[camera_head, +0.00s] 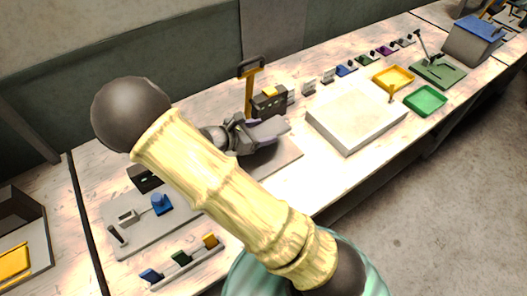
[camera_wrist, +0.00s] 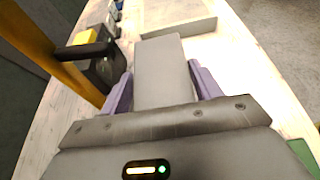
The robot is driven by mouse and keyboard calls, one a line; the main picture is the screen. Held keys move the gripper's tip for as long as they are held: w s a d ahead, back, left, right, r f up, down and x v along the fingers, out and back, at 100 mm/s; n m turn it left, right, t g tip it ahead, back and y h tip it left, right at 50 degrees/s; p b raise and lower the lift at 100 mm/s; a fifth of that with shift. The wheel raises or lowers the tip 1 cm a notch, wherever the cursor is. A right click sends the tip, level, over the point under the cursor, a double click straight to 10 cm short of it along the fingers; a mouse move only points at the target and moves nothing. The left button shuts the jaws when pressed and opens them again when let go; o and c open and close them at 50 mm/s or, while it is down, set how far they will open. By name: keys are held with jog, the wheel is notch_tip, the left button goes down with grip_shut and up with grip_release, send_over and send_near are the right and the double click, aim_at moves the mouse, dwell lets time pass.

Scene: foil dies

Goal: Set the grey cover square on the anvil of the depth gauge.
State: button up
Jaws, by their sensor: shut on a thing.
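The grey cover (camera_wrist: 165,70) is a flat-topped grey piece between the purple fingers of my gripper (camera_wrist: 163,92), which is shut on it. In the head view my gripper (camera_head: 262,136) is low over the bench, and the cover is hard to tell from the grey surface around it. What looks like the depth gauge (camera_head: 250,92) has a yellow post with a dark top bar. The post (camera_wrist: 48,62) stands to the left of the cover in the wrist view, apart from it. I cannot make out the anvil or whether the cover touches anything beneath.
A black box with a yellow top (camera_head: 268,100) stands beside the post. A white tray (camera_head: 352,112) lies to the right, with yellow (camera_head: 393,79) and green trays (camera_head: 426,101) beyond. Several small coloured blocks line the bench's back. My arm hides part of the bench.

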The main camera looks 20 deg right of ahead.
send_over(261, 157)
notch_tip(261, 157, down, 5)
jog(key=shift+r, duration=0.1)
notch_tip(261, 157, down, 4)
jog(key=shift+w+d+p, duration=0.1)
jog(key=shift+p, duration=0.45)
jog(key=shift+f, duration=0.2)
jog(key=shift+f, duration=0.15)
jog(key=shift+s+f, duration=0.15)
jog(key=shift+s, duration=0.05)
jog(key=shift+f, duration=0.1)
